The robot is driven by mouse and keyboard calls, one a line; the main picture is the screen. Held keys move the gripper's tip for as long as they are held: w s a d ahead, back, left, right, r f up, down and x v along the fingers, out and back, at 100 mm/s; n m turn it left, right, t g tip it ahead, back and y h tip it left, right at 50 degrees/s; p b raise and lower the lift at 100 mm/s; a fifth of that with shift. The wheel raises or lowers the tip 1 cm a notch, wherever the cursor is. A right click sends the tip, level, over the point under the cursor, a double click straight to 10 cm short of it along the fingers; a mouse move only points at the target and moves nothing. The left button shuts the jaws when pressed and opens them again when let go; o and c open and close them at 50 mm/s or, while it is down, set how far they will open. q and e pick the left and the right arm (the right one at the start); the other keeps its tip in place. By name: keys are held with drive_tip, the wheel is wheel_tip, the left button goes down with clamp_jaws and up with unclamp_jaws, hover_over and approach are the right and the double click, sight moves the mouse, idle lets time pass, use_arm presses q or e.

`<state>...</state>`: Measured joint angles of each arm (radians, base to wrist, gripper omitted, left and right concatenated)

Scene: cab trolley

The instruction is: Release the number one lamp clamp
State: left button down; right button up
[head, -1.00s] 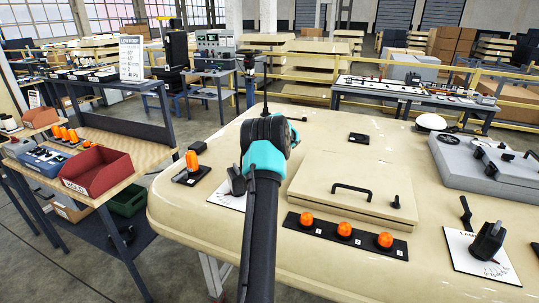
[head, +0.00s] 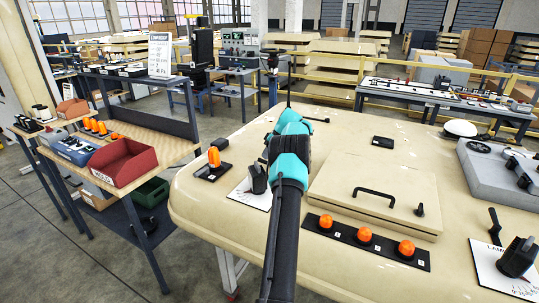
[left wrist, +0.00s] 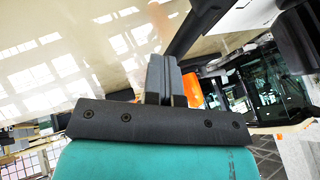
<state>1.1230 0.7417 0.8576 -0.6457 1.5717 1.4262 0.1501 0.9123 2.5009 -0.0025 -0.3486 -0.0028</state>
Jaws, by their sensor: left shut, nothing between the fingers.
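My left gripper (head: 290,122) is over the cream panel (head: 380,160), seen from behind, its fingertips hidden in the head view. In the left wrist view its two grey fingers (left wrist: 163,75) are shut together and empty. An orange piece (left wrist: 192,90) shows just behind them. A black lever knob (head: 257,179) on a white card stands left of my arm. A similar black knob (head: 517,257) stands on a white card marked "LAM..." at the lower right. Three orange lamps (head: 365,234) sit in a black strip. I cannot tell which part is the number one clamp.
A raised hatch with a black handle (head: 374,191) lies right of my arm. An orange lamp (head: 214,157) on a black base stands at the panel's left. A red bin (head: 124,163) is on the left bench. A grey plate with black parts (head: 500,180) lies at right.

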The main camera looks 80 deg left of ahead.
use_arm(q)
drive_tip(key=shift+s+d, duration=0.1)
drive_tip(key=shift+s, duration=0.2)
idle(0.4)
drive_tip(key=shift+r, duration=0.1)
drive_tip(key=v, duration=0.7)
drive_tip(key=shift+w+r, duration=0.15)
drive_tip(key=shift+w, duration=0.1)
idle(0.4)
